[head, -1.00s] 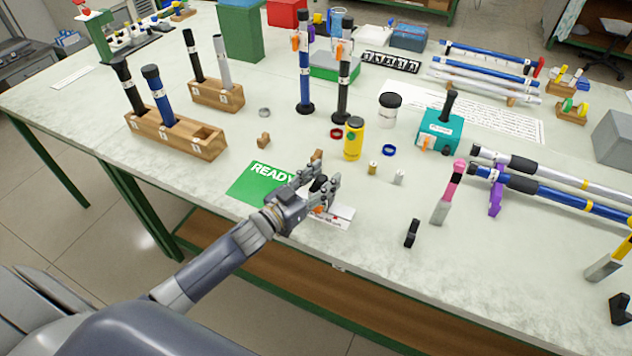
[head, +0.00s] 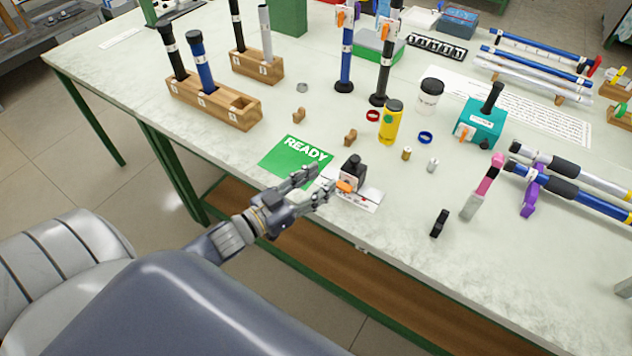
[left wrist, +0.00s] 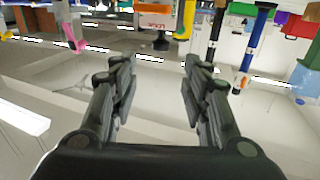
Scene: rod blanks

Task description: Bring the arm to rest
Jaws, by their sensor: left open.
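My left gripper (head: 308,188) is open and empty at the front edge of the table, beside the green READY card (head: 290,160). Its open fingers also show in the left wrist view (left wrist: 160,85), with nothing between them. A small black block with an orange part (head: 352,172) stands on a white card (head: 362,199), just right of the fingertips and apart from them as far as I can tell. My right gripper is not in view.
A wooden rack (head: 215,101) with a black and a blue rod stands at left. A yellow bottle (head: 390,122), a teal box (head: 482,122) and a pink-topped tool (head: 482,187) stand to the right. The floor in front of the table is free.

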